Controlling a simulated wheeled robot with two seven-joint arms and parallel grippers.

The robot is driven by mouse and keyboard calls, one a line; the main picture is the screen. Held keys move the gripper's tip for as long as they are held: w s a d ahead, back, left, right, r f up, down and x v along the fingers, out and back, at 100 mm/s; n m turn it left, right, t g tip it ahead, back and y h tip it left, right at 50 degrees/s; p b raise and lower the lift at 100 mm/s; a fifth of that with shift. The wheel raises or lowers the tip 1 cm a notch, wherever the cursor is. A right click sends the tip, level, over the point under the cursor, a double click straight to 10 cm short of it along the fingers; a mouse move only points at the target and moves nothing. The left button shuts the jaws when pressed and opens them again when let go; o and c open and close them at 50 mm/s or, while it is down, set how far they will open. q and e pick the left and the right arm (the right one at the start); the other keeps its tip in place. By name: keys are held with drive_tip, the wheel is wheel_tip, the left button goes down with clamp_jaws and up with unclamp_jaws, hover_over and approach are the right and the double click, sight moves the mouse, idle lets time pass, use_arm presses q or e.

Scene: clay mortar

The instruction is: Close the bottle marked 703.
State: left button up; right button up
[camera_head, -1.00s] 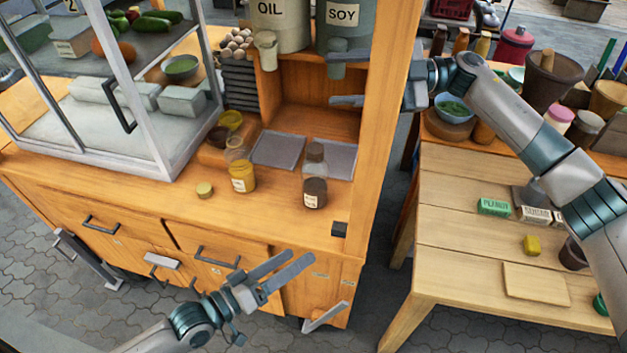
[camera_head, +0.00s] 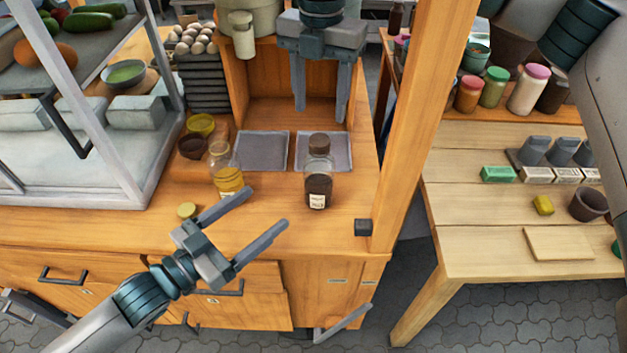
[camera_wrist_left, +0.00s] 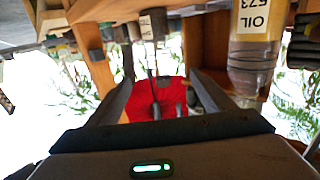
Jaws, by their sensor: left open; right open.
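A clear bottle of yellow liquid (camera_head: 228,180) stands upright and uncapped on the wooden counter. A small yellowish cap (camera_head: 187,210) lies on the counter to its left, near the front edge. A dark bottle (camera_head: 318,180) with a brown cap on stands to the right. The bottle numbers are too small to read in the head view. My left gripper (camera_head: 267,208) is open and empty in front of the bottles. My right gripper (camera_head: 321,112) is open and empty, pointing down above the dark bottle in the picture.
Two grey trays (camera_head: 262,151) lie behind the bottles. Small bowls (camera_head: 193,146) sit at the left, beside the glass case (camera_head: 150,180). A wooden post (camera_head: 405,140) rises at the counter's right. A side table (camera_head: 470,220) holds jars and boxes beyond it.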

sight(319, 167)
use_arm(q)
drive_tip(key=shift+w+d, duration=0.15)
drive_tip(key=x, duration=1.7)
drive_tip(key=shift+d, duration=0.15)
drive_tip(key=c, duration=1.9)
clamp_jaws()
use_arm(e)
drive_tip(key=shift+n, duration=0.4)
